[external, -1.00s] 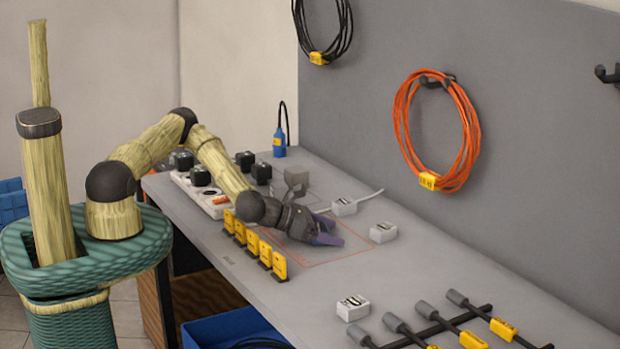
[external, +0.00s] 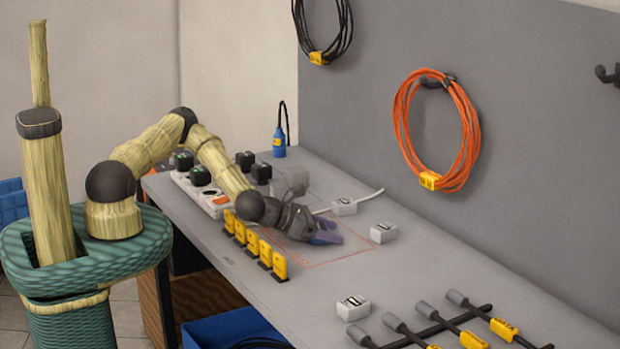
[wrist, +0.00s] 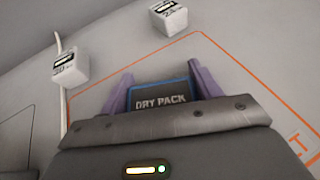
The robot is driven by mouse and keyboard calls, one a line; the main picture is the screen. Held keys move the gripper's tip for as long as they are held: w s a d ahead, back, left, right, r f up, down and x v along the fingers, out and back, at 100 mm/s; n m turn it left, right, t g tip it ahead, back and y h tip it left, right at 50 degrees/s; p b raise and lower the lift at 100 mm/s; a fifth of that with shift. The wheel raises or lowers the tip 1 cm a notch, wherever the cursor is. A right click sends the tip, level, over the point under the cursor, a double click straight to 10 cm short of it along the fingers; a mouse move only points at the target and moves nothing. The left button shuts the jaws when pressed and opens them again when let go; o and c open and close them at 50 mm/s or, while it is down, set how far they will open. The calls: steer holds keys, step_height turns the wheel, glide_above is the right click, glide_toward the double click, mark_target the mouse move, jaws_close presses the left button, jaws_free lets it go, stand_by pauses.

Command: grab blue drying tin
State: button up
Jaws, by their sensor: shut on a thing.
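The drying tin (wrist: 160,97) shows in the wrist view as a dark block with a blue edge and the words "DRY PACK". It lies between the two purple fingers of my gripper (wrist: 158,90), which is shut on it. In the external view my gripper (external: 326,236) is low over the bench, inside the orange outlined area. There the tin is mostly hidden by the gripper, and I cannot tell whether it touches the bench.
White labelled blocks (external: 383,232) stand beside the outline; another (external: 353,307) is nearer the front. Yellow tags (external: 253,246) line the bench's front edge. A power strip (external: 200,192) with black plugs lies behind my arm. Cables with grey ends (external: 455,320) lie at right.

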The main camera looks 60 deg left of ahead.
step_height(320, 180, up, 10)
stand_by(0.5)
steer(key=shift+d, duration=0.1)
